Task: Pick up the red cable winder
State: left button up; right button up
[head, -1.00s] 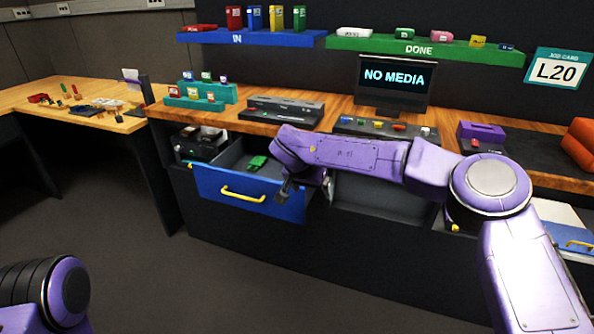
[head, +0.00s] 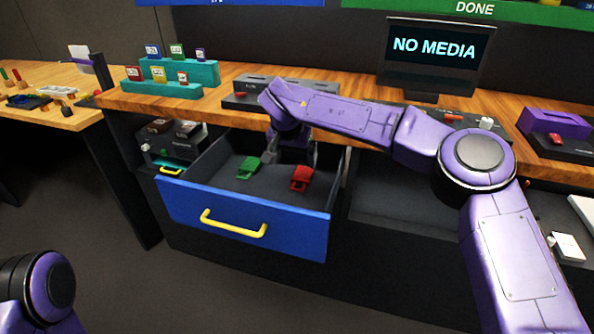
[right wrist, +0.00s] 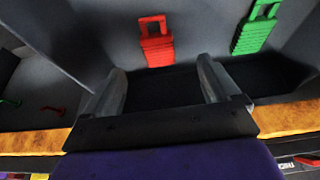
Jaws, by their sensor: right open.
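The red cable winder (head: 301,178) lies on the floor of the open blue-fronted drawer (head: 245,220), toward its right side. In the right wrist view the red winder (right wrist: 157,46) is just beyond the gap between my fingertips, apart from them. My right gripper (head: 290,152) reaches into the back of the drawer behind the winder, partly hidden by its own wrist. In the right wrist view its fingers (right wrist: 162,80) are apart with nothing between them. My left gripper is out of view; only part of that arm shows at lower left.
A green winder (head: 249,167) lies left of the red one in the same drawer. The drawer walls stand close around my right gripper. The wooden worktop (head: 215,101) overhangs the drawer's back. A monitor (head: 435,58) stands on the worktop.

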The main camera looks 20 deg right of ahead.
aim_at(301, 177)
jog(key=x, duration=0.6)
jog(key=d+b+x, duration=0.1)
jog(key=x, duration=0.3)
jog(key=shift+w+r, duration=0.15)
jog(key=c, duration=1.2)
jog(key=shift+o, duration=0.2)
jog(key=shift+r, duration=0.15)
